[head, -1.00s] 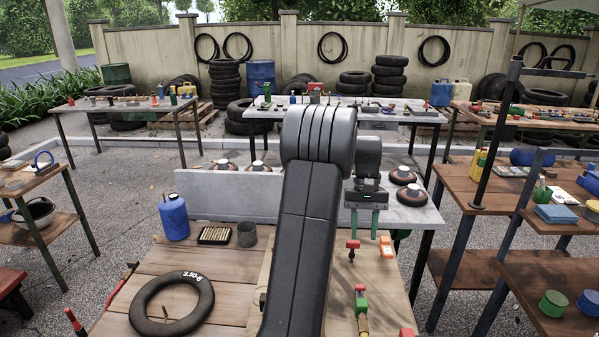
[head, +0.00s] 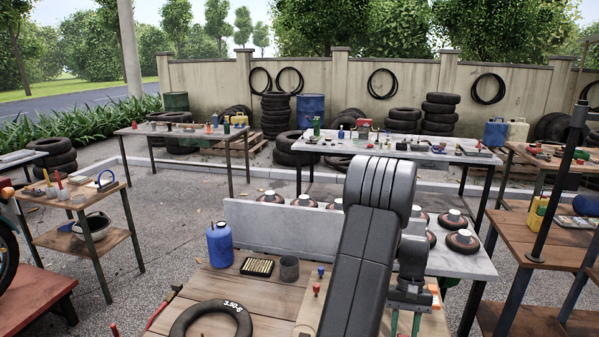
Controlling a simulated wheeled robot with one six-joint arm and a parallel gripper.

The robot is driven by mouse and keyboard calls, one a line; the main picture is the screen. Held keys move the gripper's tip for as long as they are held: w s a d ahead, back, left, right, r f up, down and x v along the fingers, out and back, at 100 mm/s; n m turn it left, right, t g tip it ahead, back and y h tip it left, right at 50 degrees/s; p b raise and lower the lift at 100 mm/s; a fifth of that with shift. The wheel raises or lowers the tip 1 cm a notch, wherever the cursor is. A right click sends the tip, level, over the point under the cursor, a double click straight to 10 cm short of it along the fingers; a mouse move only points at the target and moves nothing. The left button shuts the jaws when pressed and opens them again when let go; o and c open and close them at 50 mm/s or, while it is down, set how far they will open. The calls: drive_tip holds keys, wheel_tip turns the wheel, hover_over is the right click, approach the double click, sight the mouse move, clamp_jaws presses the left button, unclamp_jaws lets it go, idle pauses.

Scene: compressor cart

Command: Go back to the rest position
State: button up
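My gripper (head: 405,322) is at the bottom of the head view, right of centre, pointing down over the right part of the wooden bench. Its two green fingers stand apart with nothing visible between them. Their tips are close to the picture's lower edge. My dark arm rises in front of the bench and hides part of it.
The wooden bench (head: 215,283) holds a black tyre tube (head: 187,322), a blue jug (head: 220,245), a tray of brass pieces (head: 257,267) and a grey cup (head: 289,268). A grey table (head: 465,265) with several wheels stands behind. A shelf cart (head: 85,238) is at left.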

idle(0.3)
